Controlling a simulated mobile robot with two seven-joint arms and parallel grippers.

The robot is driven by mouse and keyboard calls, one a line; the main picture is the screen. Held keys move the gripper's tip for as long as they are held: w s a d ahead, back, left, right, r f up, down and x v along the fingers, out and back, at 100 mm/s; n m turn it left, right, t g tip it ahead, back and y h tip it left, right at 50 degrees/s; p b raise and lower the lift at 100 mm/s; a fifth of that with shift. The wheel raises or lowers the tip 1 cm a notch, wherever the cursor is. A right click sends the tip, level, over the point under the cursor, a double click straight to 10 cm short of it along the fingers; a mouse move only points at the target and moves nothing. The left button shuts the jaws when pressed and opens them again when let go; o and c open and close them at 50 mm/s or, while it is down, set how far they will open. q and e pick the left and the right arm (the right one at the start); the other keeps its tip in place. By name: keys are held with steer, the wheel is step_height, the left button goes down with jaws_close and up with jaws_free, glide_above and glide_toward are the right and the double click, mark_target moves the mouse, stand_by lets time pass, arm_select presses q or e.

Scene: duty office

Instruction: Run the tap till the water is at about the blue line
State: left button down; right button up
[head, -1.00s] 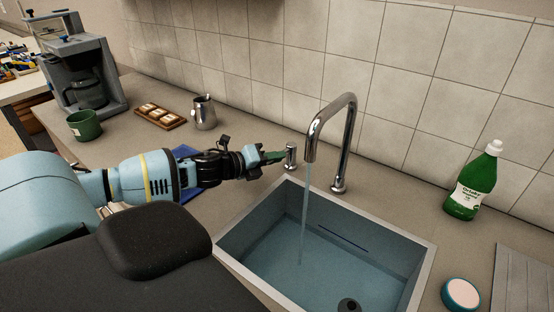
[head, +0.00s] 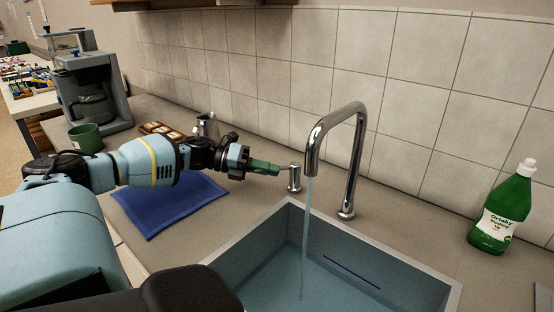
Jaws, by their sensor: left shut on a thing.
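The chrome tap (head: 358,150) arches over the sink (head: 455,298), and a thin stream of water (head: 306,225) falls from its spout into the basin. Bluish water (head: 275,285) lies in the sink. A short dark blue line (head: 352,271) runs along the far inner wall; the exact gap between it and the water surface is hard to tell. The tap's small lever post (head: 294,178) stands left of the spout. My left gripper (head: 265,167) is shut on its lever, which the fingers mostly hide. My right gripper is not in view.
A blue cloth (head: 170,208) lies on the counter under my left arm. A green detergent bottle (head: 505,210) stands right of the sink. A green mug (head: 85,138), coffee machine (head: 92,90), metal jug (head: 207,125) and wooden tray (head: 160,129) stand behind the arm. The tiled wall closes the back.

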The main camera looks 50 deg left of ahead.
arm_select(q)
steer(key=shift+w+a, duration=0.1)
steer(key=shift+a, duration=0.05)
steer(key=shift+b, duration=0.3)
steer(key=shift+g+h, duration=0.3)
steer(key=c, duration=1.5)
jaws_free()
